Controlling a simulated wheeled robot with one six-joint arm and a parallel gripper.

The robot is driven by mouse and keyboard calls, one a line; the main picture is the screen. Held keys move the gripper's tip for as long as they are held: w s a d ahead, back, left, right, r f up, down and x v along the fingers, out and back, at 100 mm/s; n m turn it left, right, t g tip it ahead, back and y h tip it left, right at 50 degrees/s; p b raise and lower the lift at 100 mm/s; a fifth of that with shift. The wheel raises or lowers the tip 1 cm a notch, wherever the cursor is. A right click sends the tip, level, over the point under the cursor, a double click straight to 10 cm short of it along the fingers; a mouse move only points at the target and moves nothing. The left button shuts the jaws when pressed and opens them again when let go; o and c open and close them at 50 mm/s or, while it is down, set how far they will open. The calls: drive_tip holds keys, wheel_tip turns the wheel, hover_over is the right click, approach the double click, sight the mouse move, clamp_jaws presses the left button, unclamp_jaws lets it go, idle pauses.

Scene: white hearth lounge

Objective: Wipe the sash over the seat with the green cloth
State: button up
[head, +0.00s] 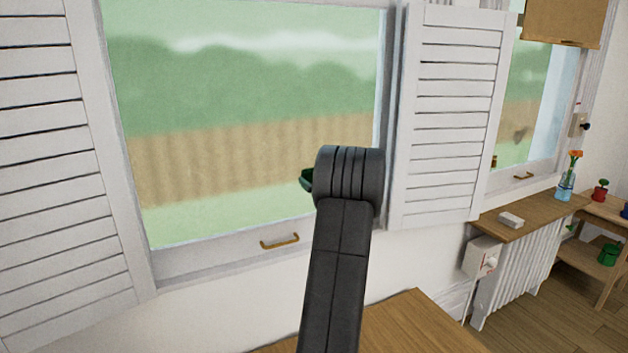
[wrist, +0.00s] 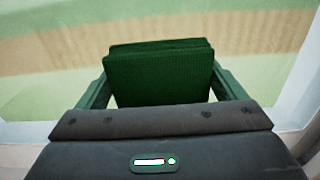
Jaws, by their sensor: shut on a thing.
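The sash over the seat (head: 250,120) is the large window on the left, with a brass handle (head: 280,241) on its bottom rail. Its glass fills the background of the wrist view (wrist: 50,65). My gripper (wrist: 160,85) is shut on the folded green cloth (wrist: 158,75), which sits between the two fingers in front of the pane. I cannot tell whether the cloth touches the glass. In the head view my arm hides most of the gripper; only a dark green bit shows left of the wrist. The wooden seat top (head: 420,325) lies below the window.
White louvred shutters stand open on the left (head: 60,160) and right (head: 447,115) of the window. Farther right, a wooden shelf (head: 525,218) above a radiator (head: 515,275) holds a white block (head: 511,220) and a flower vase (head: 567,185). A plant stand (head: 590,250) is beyond.

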sight(289, 181)
drive_tip(key=d, duration=0.1)
drive_tip(key=w+d+p, duration=0.1)
drive_tip(key=d, duration=0.1)
drive_tip(key=w+d, duration=0.1)
drive_tip(key=d, duration=0.1)
drive_tip(key=shift+p, duration=0.35)
drive_tip(key=shift+a, duration=0.1)
drive_tip(key=shift+s+a+f+b, duration=0.1)
drive_tip(key=shift+a+b, duration=0.3)
drive_tip(key=shift+s+a+b, duration=0.25)
drive_tip(key=shift+a+b, duration=0.15)
drive_tip(key=shift+a, duration=0.3)
drive_tip(key=shift+s+a+b, duration=0.25)
drive_tip(key=shift+a+b, duration=0.1)
drive_tip(key=shift+a, duration=0.3)
drive_tip(key=shift+s+a+b, duration=0.2)
drive_tip(key=shift+a+b, duration=0.15)
drive_tip(key=shift+a, duration=0.1)
drive_tip(key=shift+s+a+b, duration=0.7)
drive_tip(key=shift+a+b, duration=0.2)
drive_tip(key=shift+a, duration=0.6)
drive_tip(key=shift+s+a+b, duration=0.65)
drive_tip(key=shift+a+b, duration=0.25)
drive_tip(key=shift+a, duration=0.65)
drive_tip(key=shift+s+a+b, duration=0.7)
drive_tip(key=shift+a+b, duration=0.2)
drive_tip(key=shift+a, duration=0.6)
drive_tip(key=shift+d, duration=0.1)
